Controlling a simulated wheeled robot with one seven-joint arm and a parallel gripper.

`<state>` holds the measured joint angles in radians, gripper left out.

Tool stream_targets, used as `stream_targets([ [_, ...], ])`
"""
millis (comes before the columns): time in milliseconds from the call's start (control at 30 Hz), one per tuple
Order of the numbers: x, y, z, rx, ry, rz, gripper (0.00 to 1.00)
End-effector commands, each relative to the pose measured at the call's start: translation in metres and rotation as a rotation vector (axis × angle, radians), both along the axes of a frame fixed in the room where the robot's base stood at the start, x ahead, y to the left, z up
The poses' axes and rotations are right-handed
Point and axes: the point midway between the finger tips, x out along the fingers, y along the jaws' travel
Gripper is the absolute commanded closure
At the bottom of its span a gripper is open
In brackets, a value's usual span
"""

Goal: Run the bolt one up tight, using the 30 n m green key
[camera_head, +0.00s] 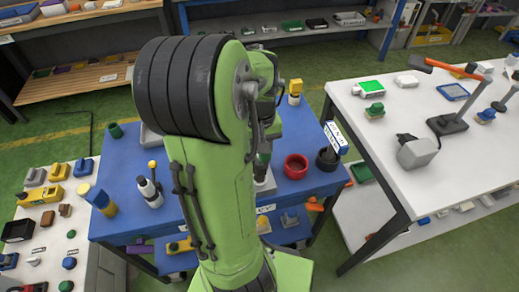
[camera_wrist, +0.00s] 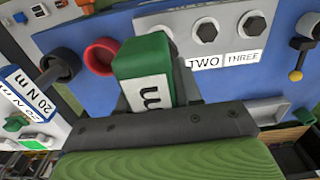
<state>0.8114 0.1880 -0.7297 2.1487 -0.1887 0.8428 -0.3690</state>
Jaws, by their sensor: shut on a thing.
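My gripper (camera_wrist: 160,112) is shut on the green key (camera_wrist: 146,58), a block with a green top and a white label of which only an "m" shows in the wrist view. In that view the key stands in front of the left part of a grey plate (camera_wrist: 225,60) with hex bolts. Bolt two (camera_wrist: 205,32) and bolt three (camera_wrist: 251,23) show above their TWO and THREE labels. Bolt one is not visible; the key covers that side of the plate. I cannot tell whether the key touches a bolt. In the head view my arm hides most of the plate and gripper.
A red ring (camera_head: 296,166) and a black ring (camera_head: 328,158) stand on the blue table (camera_head: 225,215), right of my arm. A white table (camera_head: 455,165) with tools stands at the right, close to the blue one.

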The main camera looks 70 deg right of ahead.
Motion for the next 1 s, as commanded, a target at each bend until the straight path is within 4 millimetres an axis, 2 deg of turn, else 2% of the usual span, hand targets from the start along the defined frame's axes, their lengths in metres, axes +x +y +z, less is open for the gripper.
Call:
stream_targets([
  [67,0.0000,-0.0004,0.0001,-0.002,-0.001,0.082,1.00],
  [500,-0.0006,0.0002,-0.0002,0.000,0.000,0.951,1.00],
  [600,-0.0006,0.0002,0.0003,0.000,0.000,1.031,1.00],
  [1000,-0.0005,0.0002,0.0004,0.000,0.000,1.034,1.00],
])
